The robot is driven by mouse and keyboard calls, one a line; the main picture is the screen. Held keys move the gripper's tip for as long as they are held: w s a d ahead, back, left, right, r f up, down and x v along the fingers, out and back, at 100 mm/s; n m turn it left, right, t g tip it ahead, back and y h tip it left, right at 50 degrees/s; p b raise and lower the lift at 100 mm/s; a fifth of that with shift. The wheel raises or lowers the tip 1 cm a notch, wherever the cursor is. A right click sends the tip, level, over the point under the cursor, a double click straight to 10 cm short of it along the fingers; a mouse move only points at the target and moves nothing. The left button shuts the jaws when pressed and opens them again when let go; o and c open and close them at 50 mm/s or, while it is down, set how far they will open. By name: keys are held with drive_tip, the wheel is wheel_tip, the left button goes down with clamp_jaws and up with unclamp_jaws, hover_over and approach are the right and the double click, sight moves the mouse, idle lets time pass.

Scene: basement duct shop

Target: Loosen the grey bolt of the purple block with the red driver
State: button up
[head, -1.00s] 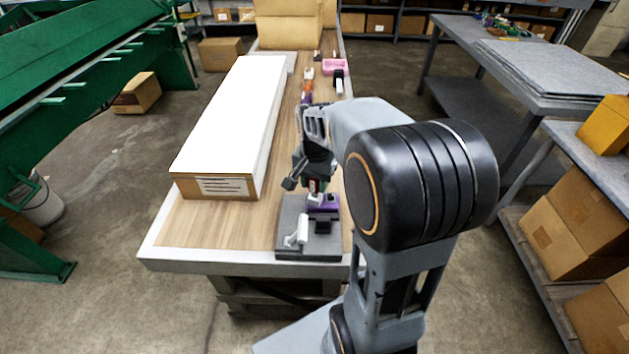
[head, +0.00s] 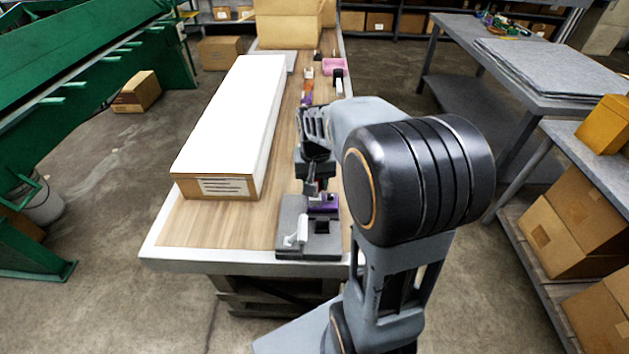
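The purple block (head: 323,203) sits on a grey base plate (head: 290,240) at the near right of the workbench. A white clamp-like part (head: 300,234) and a dark part (head: 323,227) are on the plate in front of it. The red driver (head: 322,184) shows as a small red patch just above the block. My gripper (head: 316,187) points down over the block, with its fingers close in at the driver, and looks shut on it. The fingers hide most of the driver. The grey bolt cannot be made out, nor whether the driver's tip touches it.
A long white-topped box (head: 230,115) lies on the workbench (head: 210,225) left of my arm. A pink bin (head: 335,66) and several small items stand farther back. Brown boxes (head: 289,30) fill the far end. Bare wood lies left of the plate.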

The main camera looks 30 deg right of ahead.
drive_tip(key=shift+m, duration=0.5)
drive_tip(key=shift+r, duration=0.15)
drive_tip(key=shift+r+p, duration=2.15)
drive_tip(key=shift+r, duration=0.25)
